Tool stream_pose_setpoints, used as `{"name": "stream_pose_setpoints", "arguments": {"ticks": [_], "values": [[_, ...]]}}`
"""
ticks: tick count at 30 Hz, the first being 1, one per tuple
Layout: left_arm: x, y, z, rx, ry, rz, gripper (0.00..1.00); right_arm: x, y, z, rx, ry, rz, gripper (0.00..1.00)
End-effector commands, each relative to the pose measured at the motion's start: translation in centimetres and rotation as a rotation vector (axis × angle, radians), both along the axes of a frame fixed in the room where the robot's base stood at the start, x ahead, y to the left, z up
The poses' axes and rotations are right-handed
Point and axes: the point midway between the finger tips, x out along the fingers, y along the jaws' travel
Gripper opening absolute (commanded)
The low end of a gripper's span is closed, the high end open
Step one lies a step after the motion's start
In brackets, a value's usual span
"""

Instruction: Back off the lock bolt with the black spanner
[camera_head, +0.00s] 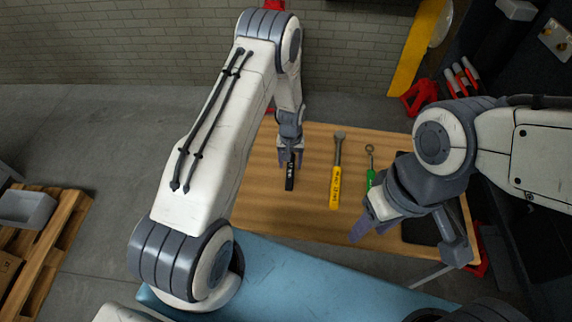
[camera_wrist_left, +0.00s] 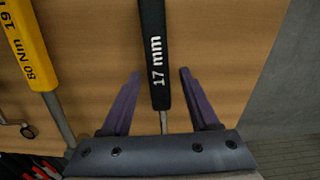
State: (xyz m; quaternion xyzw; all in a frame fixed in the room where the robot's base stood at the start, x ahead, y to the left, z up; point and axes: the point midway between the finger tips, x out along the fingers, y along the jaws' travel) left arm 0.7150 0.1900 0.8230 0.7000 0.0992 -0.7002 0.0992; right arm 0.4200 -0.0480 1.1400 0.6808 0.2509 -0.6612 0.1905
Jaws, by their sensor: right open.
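The black spanner (camera_head: 290,179), marked 17 mm, lies on the wooden table. My left gripper (camera_head: 290,162) is above its far end. In the left wrist view the spanner (camera_wrist_left: 154,50) runs between the two spread fingers of the left gripper (camera_wrist_left: 160,75), with a gap on each side. Its metal shaft passes under the gripper's body, and its far end is hidden. My right gripper (camera_head: 367,230) is open and empty over the table's near edge, right of the yellow tool. I cannot make out the lock bolt in either view.
A yellow-handled torque wrench (camera_head: 336,178) and a green-handled spanner (camera_head: 370,165) lie on the table (camera_head: 260,205) right of the black spanner. A blue surface (camera_head: 300,280) lies in front of the table. A pallet (camera_head: 50,235) with boxes is at the left.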

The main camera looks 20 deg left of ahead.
Motion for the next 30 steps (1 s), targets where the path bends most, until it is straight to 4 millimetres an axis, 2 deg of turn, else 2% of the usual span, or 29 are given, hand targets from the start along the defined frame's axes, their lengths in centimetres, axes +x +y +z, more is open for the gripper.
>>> {"name": "stream_pose_setpoints", "arguments": {"ticks": [1,4,30], "values": [[0.02,-0.03,0.02,0.0,0.0,0.0,0.38,0.0,0.0,-0.01,0.0,0.0,0.0,0.5],[0.03,-0.04,0.03,0.0,0.0,-0.001,0.0,0.0,0.0,-0.01,0.0,0.0,0.0,0.5],[0.05,-0.09,0.07,0.0,0.0,-0.001,0.0,0.0,0.0,0.01,0.0,0.0,0.0,0.5]]}}
